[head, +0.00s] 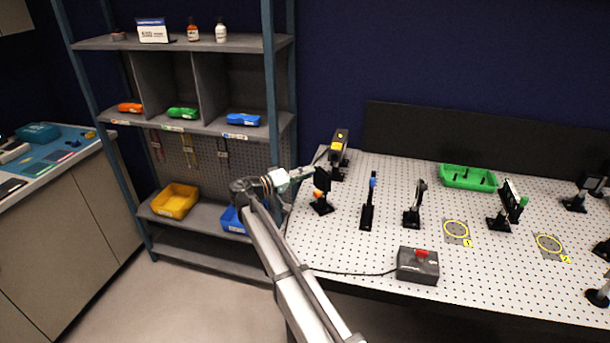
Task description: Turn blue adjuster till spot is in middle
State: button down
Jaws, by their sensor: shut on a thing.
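My gripper (312,171) reaches in from the left over the table's left edge. Its fingers are shut at the back of a black optic mount (321,180) on a post. An orange knob (318,194) shows low on this mount, just below the fingers. The adjuster between the fingers is hidden, so its blue colour does not show. A separate slim black post with a blue top (373,182) stands to the right, apart from my gripper. I cannot make out a light spot. A dark upright plate with a green part (512,201) stands farther right.
The white perforated table (340,245) holds a black-and-yellow device (338,148), another black mount (414,206), a green tray (467,177), yellow ring marks (456,229) and a box with a red button (418,265). A shelf rack (205,128) stands left, close to my arm.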

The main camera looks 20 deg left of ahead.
jog(key=n, duration=1)
jog(key=shift+n, duration=0.3)
dwell(0.4)
jog(key=c, duration=0.9)
grip_release()
jog(key=v, duration=1.2)
